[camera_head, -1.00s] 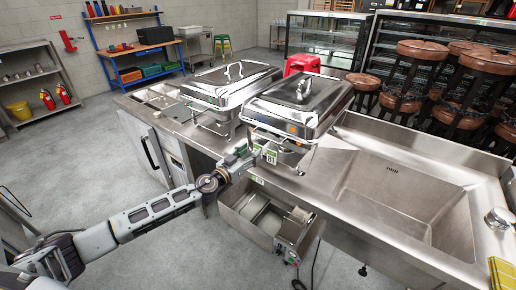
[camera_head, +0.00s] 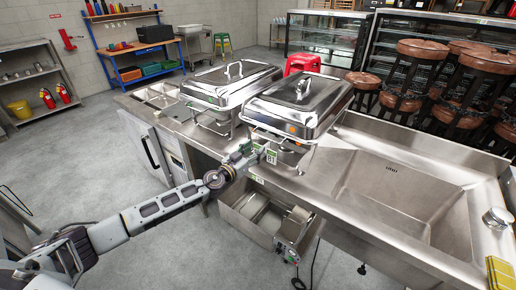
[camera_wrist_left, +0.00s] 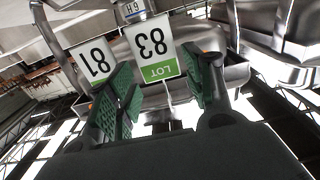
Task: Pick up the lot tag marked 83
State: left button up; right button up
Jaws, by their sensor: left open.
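The lot tag marked 83 (camera_wrist_left: 152,45) is white with a green LOT band and appears upside down in the left wrist view. It hangs between my open left fingers (camera_wrist_left: 163,88), slightly beyond their tips as seen; I cannot tell whether they touch it. In the head view my left gripper (camera_head: 250,155) is at the front of the nearer chafing dish, close to small green-and-white tags (camera_head: 271,156) whose numbers are too small to read. My right gripper is not seen.
Two steel chafing dishes, the nearer one (camera_head: 298,103) and the farther one (camera_head: 230,82), stand on the steel counter. A sink basin (camera_head: 405,195) lies to the right. An open steel appliance (camera_head: 262,215) sits below the gripper.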

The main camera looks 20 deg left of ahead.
aim_at(258, 147)
pick_arm(q)
jog(key=shift+p+x, duration=0.35)
jog(key=shift+x, duration=1.35)
jog(key=shift+f, duration=0.1)
jog(key=shift+a, duration=0.1)
jog(key=c, duration=0.6)
